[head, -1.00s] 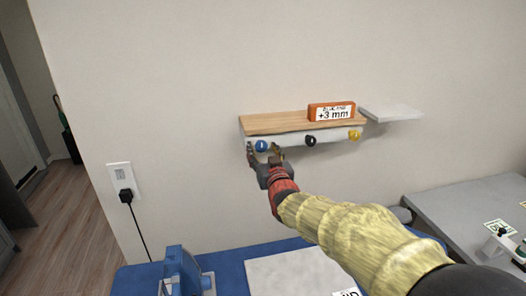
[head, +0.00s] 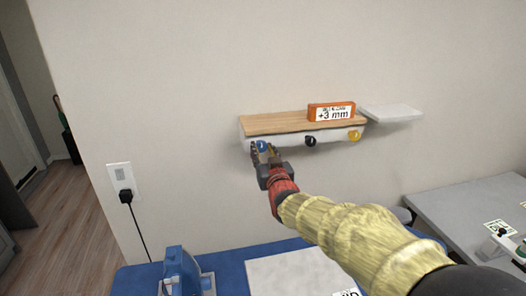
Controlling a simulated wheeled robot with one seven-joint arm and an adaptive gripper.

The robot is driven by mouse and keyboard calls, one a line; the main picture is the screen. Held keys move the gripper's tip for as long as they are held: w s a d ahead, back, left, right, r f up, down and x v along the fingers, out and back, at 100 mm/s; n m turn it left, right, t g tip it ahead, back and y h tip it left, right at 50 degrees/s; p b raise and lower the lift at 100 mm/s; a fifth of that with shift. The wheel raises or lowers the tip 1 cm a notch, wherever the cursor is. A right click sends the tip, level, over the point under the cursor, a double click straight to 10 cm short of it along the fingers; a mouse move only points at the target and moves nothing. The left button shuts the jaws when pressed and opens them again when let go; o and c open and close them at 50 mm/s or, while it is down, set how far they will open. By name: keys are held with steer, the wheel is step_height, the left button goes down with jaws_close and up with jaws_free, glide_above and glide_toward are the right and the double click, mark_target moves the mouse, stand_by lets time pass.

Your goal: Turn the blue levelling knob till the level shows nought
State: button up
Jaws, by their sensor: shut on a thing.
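The blue levelling knob (head: 262,146) is on the left of the front face of a wall shelf (head: 275,123) with a wooden top. My gripper (head: 262,149) is at the knob, its fingers shut on it and hiding part of it. The orange level (head: 331,112) sits on the shelf's right part and its white label reads "+3 mm". A black knob (head: 310,141) and a yellow knob (head: 354,135) are further right on the same front face, apart from my gripper.
A pale bare ledge (head: 391,112) juts from the wall right of the shelf. Below are a blue table (head: 232,268) with a blue device (head: 182,272) and a pale sheet (head: 295,272), and a grey table (head: 465,205) at right. A plug (head: 126,195) with a cord is at left.

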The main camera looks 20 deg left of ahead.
steer(key=n+b, duration=0.2)
steer(key=n, duration=0.3)
steer(key=shift+f+n, duration=0.15)
steer(key=shift+n, duration=0.25)
steer(key=n+b, duration=0.1)
steer(key=n, duration=0.5)
steer(key=shift+b, duration=0.35)
steer(key=n, duration=0.6)
steer(key=shift+n, duration=0.3)
steer(key=n, duration=0.5)
steer(key=shift+n, duration=0.3)
steer(key=o, duration=1.2)
